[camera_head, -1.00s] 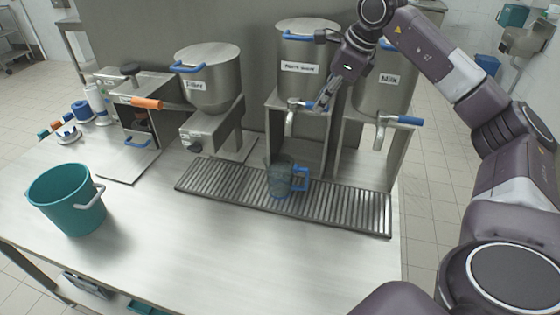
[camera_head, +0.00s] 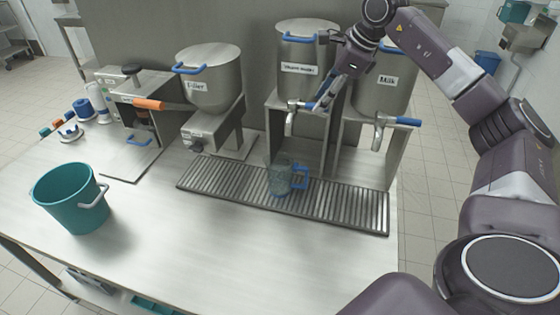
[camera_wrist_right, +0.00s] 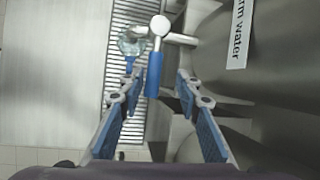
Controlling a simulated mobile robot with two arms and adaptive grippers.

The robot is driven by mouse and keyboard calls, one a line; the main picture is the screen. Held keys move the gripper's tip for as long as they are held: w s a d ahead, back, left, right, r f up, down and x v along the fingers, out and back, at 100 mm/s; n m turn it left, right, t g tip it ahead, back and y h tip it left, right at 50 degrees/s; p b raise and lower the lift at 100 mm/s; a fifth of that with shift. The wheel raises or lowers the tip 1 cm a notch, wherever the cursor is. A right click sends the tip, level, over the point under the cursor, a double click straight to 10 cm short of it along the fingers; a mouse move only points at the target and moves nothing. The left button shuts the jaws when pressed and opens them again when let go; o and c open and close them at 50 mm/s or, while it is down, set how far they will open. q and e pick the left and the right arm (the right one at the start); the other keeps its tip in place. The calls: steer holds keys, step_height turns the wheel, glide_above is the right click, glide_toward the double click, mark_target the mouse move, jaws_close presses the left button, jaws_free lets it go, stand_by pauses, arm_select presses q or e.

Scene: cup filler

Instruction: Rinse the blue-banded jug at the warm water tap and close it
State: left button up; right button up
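The clear jug (camera_head: 280,178) with a blue handle stands upright on the drip grate (camera_head: 345,211), below the warm water tap (camera_head: 290,122). In the right wrist view the jug (camera_wrist_right: 131,44) shows partly behind the tap spout (camera_wrist_right: 159,27). My right gripper (camera_head: 318,104) is at the warm water tap's lever. In the wrist view its blue-padded fingers (camera_wrist_right: 162,88) are apart, with the blue lever (camera_wrist_right: 153,76) between their tips, nearer the left finger. No clear water stream shows, and the jug's water level cannot be told. My left gripper is out of view.
The milk tap (camera_head: 380,132) is just right of the warm water tap. A dispenser with a steel hopper (camera_head: 208,82) stands to the left. A teal bucket (camera_head: 72,200) stands at the left of the counter. The counter front (camera_head: 205,245) is clear.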

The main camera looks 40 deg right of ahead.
steer(key=shift+f, duration=0.15)
steer(key=shift+s+r, duration=0.1)
steer(key=shift+r, duration=0.1)
steer(key=shift+s+r, duration=0.15)
steer(key=shift+r, duration=0.2)
steer(key=v, duration=1.1)
steer(key=shift+d, duration=0.1)
steer(key=shift+f, duration=0.1)
